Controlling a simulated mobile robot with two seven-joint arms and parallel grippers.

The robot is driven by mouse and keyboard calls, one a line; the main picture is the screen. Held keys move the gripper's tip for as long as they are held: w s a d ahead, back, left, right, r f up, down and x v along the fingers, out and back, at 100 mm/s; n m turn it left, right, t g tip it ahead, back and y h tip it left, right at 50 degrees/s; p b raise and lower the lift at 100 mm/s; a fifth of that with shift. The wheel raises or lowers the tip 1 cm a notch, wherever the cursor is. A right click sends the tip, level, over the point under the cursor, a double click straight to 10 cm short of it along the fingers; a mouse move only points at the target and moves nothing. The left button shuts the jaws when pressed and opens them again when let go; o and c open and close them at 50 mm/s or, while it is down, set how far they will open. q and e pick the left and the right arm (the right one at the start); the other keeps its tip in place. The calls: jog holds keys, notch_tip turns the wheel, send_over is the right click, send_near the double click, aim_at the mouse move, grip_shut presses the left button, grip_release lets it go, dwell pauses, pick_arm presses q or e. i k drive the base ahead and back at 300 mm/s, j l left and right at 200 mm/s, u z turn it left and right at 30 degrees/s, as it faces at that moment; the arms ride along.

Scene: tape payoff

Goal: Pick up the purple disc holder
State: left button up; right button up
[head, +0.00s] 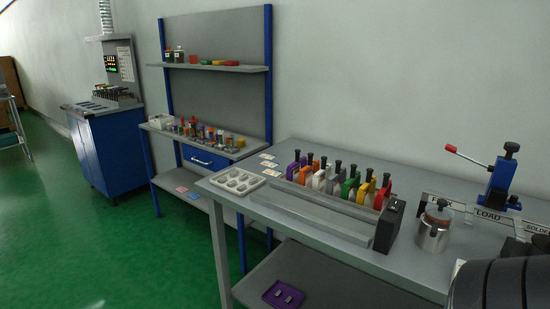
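A row of upright, coloured disc holders with black handles stands in a grey rack (318,213) on the grey table. The leftmost holder (291,172) looks blue-violet and is the nearest match to purple, though its exact shade is hard to tell at this size. An orange holder (302,175) stands just to its right, then white, grey, green, yellow-orange and red ones. The rack's front wall hides the holders' lower parts.
A white tray (236,182) sits left of the rack. A black box (390,226), a metal pot (433,232) and a blue lever press (501,180) stand to the right. A purple tray (283,295) lies on the lower shelf. Green floor is open at left.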

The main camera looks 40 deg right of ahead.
aim_at(302, 160)
jog(key=i, duration=1.4)
jog(key=i+z, duration=0.15)
jog(key=i, duration=0.45)
jog(key=i+j+z, duration=0.15)
jog(key=i, duration=0.45)
jog(key=z, duration=1.45)
